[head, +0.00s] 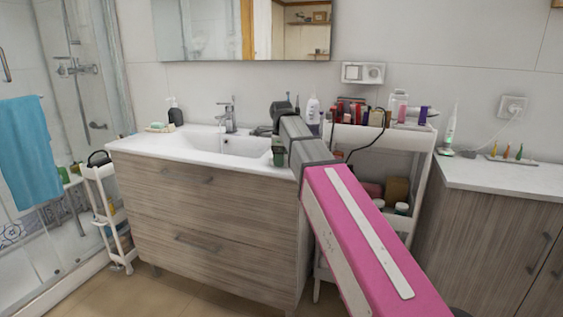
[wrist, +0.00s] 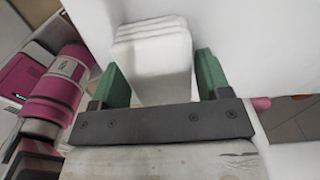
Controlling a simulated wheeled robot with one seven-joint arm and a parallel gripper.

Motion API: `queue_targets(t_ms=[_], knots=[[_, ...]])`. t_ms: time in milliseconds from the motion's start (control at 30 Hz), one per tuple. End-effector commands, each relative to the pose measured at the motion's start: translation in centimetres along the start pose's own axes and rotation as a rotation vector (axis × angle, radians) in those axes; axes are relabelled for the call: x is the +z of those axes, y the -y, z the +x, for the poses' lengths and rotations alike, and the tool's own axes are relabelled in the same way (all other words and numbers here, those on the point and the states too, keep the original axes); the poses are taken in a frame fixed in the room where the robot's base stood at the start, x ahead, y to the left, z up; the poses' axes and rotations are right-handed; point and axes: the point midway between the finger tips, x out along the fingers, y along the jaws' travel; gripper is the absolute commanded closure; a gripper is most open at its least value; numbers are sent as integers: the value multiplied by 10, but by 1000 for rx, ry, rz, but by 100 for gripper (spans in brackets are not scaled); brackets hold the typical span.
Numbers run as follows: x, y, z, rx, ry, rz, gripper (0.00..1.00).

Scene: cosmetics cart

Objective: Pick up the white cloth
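A white cloth (wrist: 152,48), seemingly folded in layers, is in the upper middle of the wrist view, against a white surface. My gripper (wrist: 158,62) has its green fingers apart, one on each side of the cloth's near end. I cannot tell whether either finger touches it. In the head view my gripper (head: 279,156) is small and partly hidden by my arm, near the right end of the sink counter. The cloth cannot be made out in the head view.
A white cart (head: 412,137) with bottles and cosmetics on top stands right of the sink cabinet (head: 200,220). A soap dispenser (head: 175,113) and faucet (head: 228,117) are on the counter. A second white cart (head: 103,190) stands at left, by a blue towel (head: 28,150).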

Motion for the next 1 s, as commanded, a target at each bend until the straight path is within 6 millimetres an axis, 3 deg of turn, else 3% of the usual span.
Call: queue_targets(t_ms=[33,100,567,833,1000], knots=[[0,0,0,0,0,0,46],[0,0,0,0,0,0,64],[0,0,-7,0,0,0,64],[1,1,-41,-1,1,0,64],[40,2,-65,-1,1,-4,64]])
